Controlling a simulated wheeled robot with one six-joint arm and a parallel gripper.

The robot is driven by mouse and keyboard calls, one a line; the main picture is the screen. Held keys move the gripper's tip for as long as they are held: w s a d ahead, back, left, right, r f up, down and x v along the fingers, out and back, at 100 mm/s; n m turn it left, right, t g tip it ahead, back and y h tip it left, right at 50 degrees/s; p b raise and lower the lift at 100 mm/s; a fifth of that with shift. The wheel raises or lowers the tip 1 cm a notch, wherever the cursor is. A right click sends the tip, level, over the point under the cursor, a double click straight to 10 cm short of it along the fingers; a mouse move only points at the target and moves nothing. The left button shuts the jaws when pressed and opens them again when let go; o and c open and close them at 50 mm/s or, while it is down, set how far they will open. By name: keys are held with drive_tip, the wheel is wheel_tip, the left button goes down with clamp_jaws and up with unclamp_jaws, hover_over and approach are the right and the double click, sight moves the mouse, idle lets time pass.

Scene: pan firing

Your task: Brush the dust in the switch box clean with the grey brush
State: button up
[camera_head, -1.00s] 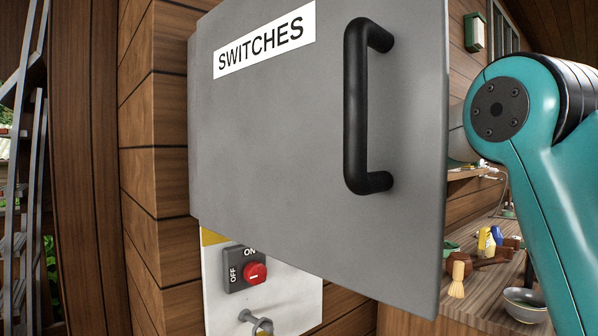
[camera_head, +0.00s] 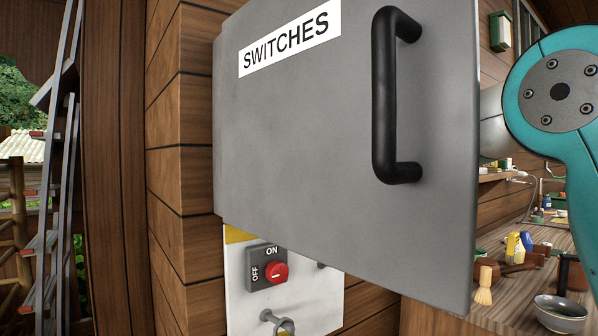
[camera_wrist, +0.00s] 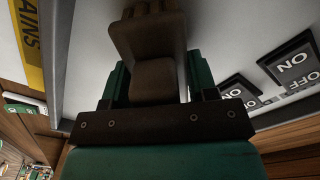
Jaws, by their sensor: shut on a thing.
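The switch box door (camera_head: 330,140), grey with a "SWITCHES" label and a black handle (camera_head: 383,95), fills the middle of the head view and hides the inside of the box. In the wrist view, my gripper (camera_wrist: 153,82) has green fingers shut on a brownish, dim block, apparently the brush (camera_wrist: 150,35). The brush reaches up against a pale panel (camera_wrist: 225,45); whether it touches is unclear. Black ON/OFF switches (camera_wrist: 290,65) sit to its right and a yellow label (camera_wrist: 32,40) to its left. Dust cannot be made out. My gripper is hidden in the head view.
Below the door is a white panel with a red button (camera_head: 276,272) and a metal knob (camera_head: 278,322). At the right, a bench holds a pale-bristled brush (camera_head: 484,288), a bowl (camera_head: 560,313) and bottles. A ladder (camera_head: 60,170) stands at the left.

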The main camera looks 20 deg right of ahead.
drive_tip(key=shift+s+a, duration=0.1)
drive_tip(key=shift+a, duration=0.35)
drive_tip(key=shift+f, duration=0.1)
drive_tip(key=shift+s+d+f+b, duration=0.1)
drive_tip(key=shift+s+b, duration=0.2)
drive_tip(key=shift+b, duration=0.1)
drive_tip(key=shift+b+v, duration=1.45)
drive_tip(key=shift+v, duration=1.2)
drive_tip(key=shift+d, duration=0.15)
drive_tip(key=shift+b+v, duration=0.7)
drive_tip(key=shift+v, duration=0.75)
